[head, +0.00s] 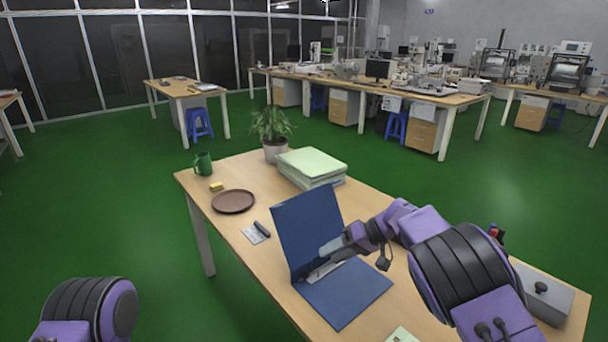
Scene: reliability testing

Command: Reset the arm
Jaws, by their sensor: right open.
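My right arm reaches in from the right over the wooden table (385,190). Its gripper (312,268) is at an open blue folder (345,293), between the raised cover and the flat part. The jaws are open, though the fingertips are small and partly hard to make out against the folder. I cannot tell whether they touch the folder. The raised cover stands tilted up at the left. A light clip or paper shows near the fold. Of my left arm only a purple and black link shows at the bottom left; its gripper is out of view.
On the table are a brown round tray (233,201), a green mug (203,164), a yellow block (217,186), a stapler-like dark item (262,229), a stack of folders (311,165), a potted plant (272,128) and a grey box (541,291) at the right.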

